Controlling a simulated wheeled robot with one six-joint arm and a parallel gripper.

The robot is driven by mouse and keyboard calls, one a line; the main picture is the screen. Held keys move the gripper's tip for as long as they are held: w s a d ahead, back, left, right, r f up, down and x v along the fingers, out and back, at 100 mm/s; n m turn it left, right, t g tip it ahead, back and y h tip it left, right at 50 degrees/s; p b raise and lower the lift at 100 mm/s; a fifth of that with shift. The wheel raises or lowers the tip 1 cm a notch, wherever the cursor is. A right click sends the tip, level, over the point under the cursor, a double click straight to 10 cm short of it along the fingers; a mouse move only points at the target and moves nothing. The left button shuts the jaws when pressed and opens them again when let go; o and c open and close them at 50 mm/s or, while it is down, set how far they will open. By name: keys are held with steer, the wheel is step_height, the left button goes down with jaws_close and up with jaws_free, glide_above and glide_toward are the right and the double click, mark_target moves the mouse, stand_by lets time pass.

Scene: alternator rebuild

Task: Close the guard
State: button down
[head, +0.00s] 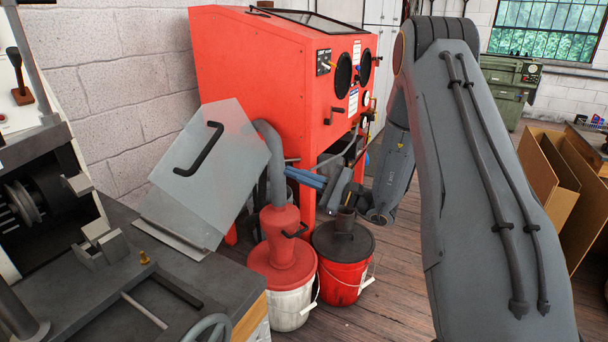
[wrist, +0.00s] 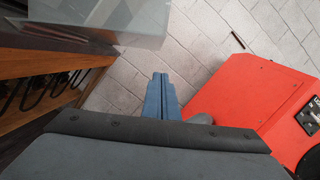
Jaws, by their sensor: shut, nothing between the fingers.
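The guard is a clear grey panel (head: 222,165) with a black bar handle (head: 199,149), at the right end of the machine at the left. It stands tilted and swung out, away from the machine's chuck (head: 22,203). In the wrist view part of a clear panel (wrist: 105,18), likely the guard, shows at the upper left. My gripper (head: 288,172) has blue fingers, shut and empty, pointing left toward the guard. It is right of the guard and apart from its handle. The shut fingers also show in the wrist view (wrist: 160,80).
A red blasting cabinet (head: 255,75) stands behind. A grey hose runs down to a red cyclone on a white bucket (head: 290,306), close below my gripper. A red bucket (head: 342,280) stands beside it. The machine's bench (head: 160,262) has a vise and loose bars.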

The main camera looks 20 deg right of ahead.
steer(key=w+a+r+p, duration=0.1)
steer(key=a+r+p, duration=0.2)
steer(key=a+r, duration=0.1)
steer(key=shift+w+a+r, duration=0.25)
steer(key=shift+a, duration=0.5)
steer(key=shift+d, duration=0.1)
